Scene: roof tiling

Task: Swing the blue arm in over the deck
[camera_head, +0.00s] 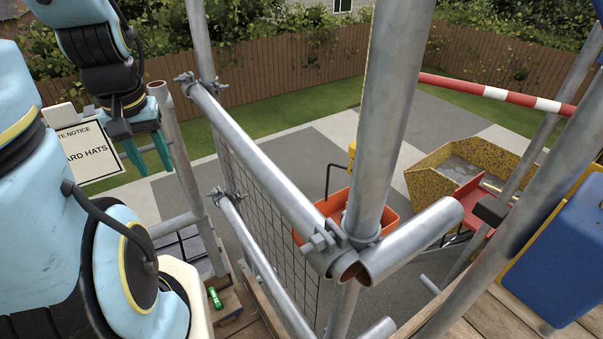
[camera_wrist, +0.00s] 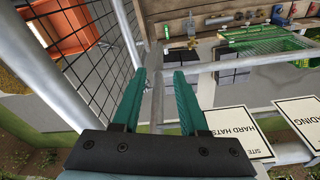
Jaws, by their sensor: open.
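My gripper (camera_head: 148,150) is at the upper left of the head view, pointing down, with its green fingers apart and nothing between them. It also shows in the wrist view (camera_wrist: 161,75). A small blue piece (camera_head: 598,10) shows at the top right edge of the head view; I cannot tell whether it is part of the blue arm. An orange tub (camera_head: 333,212) hangs by a handle from a yellow hook (camera_head: 352,152), partly behind a steel upright, beyond the guard rail. An orange tub also shows in the wrist view (camera_wrist: 62,42).
Steel scaffold tubes, including a guard rail (camera_head: 265,165) with mesh below, stand between my gripper and the tub. A notice board (camera_head: 88,150) is beside my gripper. A blue box (camera_head: 560,265), a yellow skip (camera_head: 465,158) and a red-and-white pole (camera_head: 495,93) are at the right.

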